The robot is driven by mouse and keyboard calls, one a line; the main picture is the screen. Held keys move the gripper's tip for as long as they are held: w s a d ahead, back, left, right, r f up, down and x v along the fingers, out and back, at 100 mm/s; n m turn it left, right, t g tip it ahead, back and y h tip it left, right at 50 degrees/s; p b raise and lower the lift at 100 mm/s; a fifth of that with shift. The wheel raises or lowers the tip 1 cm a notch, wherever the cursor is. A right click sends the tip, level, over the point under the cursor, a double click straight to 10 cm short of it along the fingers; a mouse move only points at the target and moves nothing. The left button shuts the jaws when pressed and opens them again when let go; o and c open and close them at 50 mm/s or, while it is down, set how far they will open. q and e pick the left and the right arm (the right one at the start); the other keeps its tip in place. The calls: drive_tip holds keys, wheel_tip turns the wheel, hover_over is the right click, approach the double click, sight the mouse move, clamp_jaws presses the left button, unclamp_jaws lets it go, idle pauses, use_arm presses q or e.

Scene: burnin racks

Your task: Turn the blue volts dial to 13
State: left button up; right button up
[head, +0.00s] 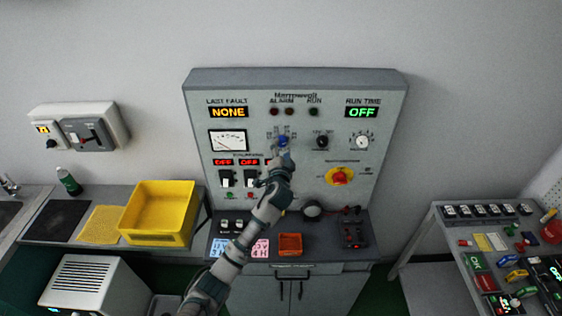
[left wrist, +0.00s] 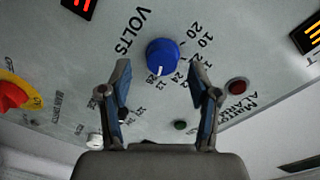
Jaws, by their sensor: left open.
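The blue volts dial (left wrist: 163,58) sits on the grey panel (head: 390,110), with a number scale around it and the word VOLTS beside it. A white pointer mark shows on the dial's lower edge in the left wrist view. In the head view the dial (head: 283,141) shows just above my left gripper (head: 281,154). My left gripper (left wrist: 162,88) is open, its two blue-padded fingers apart on either side below the dial, with nothing between them. I cannot tell whether a finger touches the dial. My right gripper is not in view.
The panel also bears a black knob (head: 322,142), a white dial (head: 362,142), a red and yellow emergency knob (head: 340,177) and switches (head: 225,178). An orange tray (head: 290,244) lies on the ledge below. A yellow bin (head: 160,212) stands at left.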

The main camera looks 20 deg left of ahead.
use_arm(q)
drive_tip(key=v, duration=0.9)
drive_tip(key=shift+s+f, duration=0.15)
drive_tip(key=shift+s, duration=0.2)
